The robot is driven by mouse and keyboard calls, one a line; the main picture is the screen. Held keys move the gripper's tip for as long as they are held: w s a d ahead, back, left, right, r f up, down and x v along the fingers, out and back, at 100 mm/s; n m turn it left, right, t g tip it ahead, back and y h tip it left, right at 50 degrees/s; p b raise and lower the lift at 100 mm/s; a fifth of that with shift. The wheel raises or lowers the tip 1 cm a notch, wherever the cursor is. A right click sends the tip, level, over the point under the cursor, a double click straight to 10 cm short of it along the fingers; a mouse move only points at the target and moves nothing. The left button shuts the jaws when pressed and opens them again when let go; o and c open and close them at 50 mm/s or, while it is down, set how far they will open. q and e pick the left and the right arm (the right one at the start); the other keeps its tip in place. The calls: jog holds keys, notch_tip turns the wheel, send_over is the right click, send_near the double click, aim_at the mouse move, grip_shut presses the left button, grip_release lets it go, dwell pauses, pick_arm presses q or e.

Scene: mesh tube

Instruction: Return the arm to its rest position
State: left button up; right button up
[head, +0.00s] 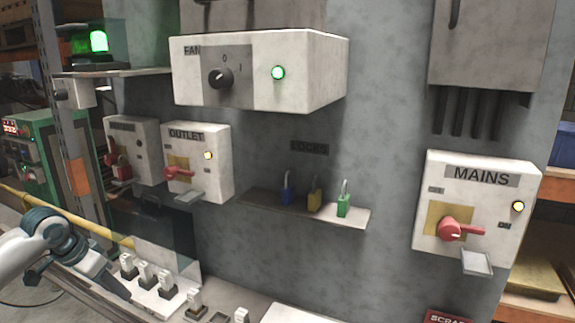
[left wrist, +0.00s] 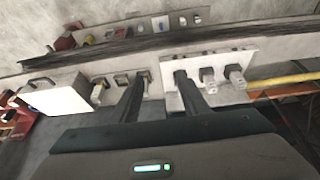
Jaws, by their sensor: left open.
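My left arm comes in from the left edge of the head view. Its gripper (head: 120,292) hangs low, close to a row of white plugs (head: 145,272) on a white strip at the bench. In the left wrist view the two dark fingers of the gripper (left wrist: 162,78) are apart with nothing between them. Their tips overlap plugs in that picture; whether they touch cannot be told. My right gripper does not show.
A grey wall carries the FAN box (head: 320,72), OUTLET box (head: 215,165) and MAINS box (head: 480,200). The LOCKS shelf (head: 325,214) holds blue, yellow and green padlocks. A dark translucent panel (head: 165,235) stands behind the plugs. A yellow pipe (head: 95,230) runs at left.

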pick_arm(q)
jog(key=w+f+n+t, duration=0.1)
jog(key=w+f, duration=0.1)
jog(key=f, duration=1.1)
jog(key=w+f+n, duration=0.2)
jog(key=f, duration=1.1)
jog(key=s+d+f+y, duration=0.1)
jog(key=s+f, duration=0.6)
jog(key=f, duration=0.3)
jog(key=s+d+f+g, duration=0.1)
jog(key=s+d+f, duration=0.1)
jog(key=s+f, duration=0.65)
jog(key=s+d+f+y, duration=0.1)
jog(key=s+f, duration=0.4)
jog(key=f, duration=0.7)
jog(key=s+d+f+g, duration=0.1)
jog(key=s+d+f, duration=0.4)
jog(key=s, duration=0.9)
jog(key=s+d+f+g, duration=0.1)
jog(key=s+d+f, duration=0.3)
jog(key=s, duration=0.9)
jog(key=s+d+f+g, duration=0.1)
jog(key=s+d+f, duration=0.4)
jog(key=s, duration=0.9)
jog(key=shift+s+d+f+m, duration=0.3)
jog(key=shift+s+f+m, duration=0.1)
jog(key=shift+f, duration=0.5)
jog(key=shift+w, duration=0.1)
